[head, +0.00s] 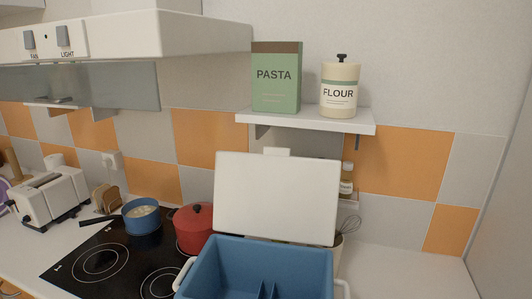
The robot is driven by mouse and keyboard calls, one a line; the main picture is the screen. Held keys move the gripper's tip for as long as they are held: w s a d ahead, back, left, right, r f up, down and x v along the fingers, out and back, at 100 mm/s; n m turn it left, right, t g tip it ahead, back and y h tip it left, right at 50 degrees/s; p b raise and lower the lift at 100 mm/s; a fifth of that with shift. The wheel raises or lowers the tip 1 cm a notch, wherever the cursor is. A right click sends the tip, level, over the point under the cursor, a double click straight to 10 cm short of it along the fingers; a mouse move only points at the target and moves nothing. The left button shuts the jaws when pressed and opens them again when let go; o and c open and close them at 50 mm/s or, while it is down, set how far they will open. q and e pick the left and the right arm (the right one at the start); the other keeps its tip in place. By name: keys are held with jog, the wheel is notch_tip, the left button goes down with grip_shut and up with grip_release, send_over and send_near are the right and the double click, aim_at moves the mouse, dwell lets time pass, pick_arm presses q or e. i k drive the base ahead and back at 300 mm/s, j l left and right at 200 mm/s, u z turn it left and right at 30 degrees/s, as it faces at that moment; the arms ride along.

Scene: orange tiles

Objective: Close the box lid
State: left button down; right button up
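A blue box (222,262) with white side handles stands on the counter at the bottom centre of the head view. Its inside has dividers, and its lower part is cut off by the picture's edge. Its white lid (277,197) stands open, tilted up and back behind the box against the view of the wall. Neither of my grippers shows in this view.
A red pot (193,229) stands close to the box's left. A blue saucepan (142,217) sits on the black cooktop (105,257). A shelf (305,121) with a pasta box and flour jar hangs above the lid. The counter (405,272) at right is clear.

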aim_at(273, 194)
jog(key=i+j+z, duration=0.2)
jog(key=z, duration=0.25)
jog(key=i+j+z, duration=0.1)
jog(key=j+z, duration=0.3)
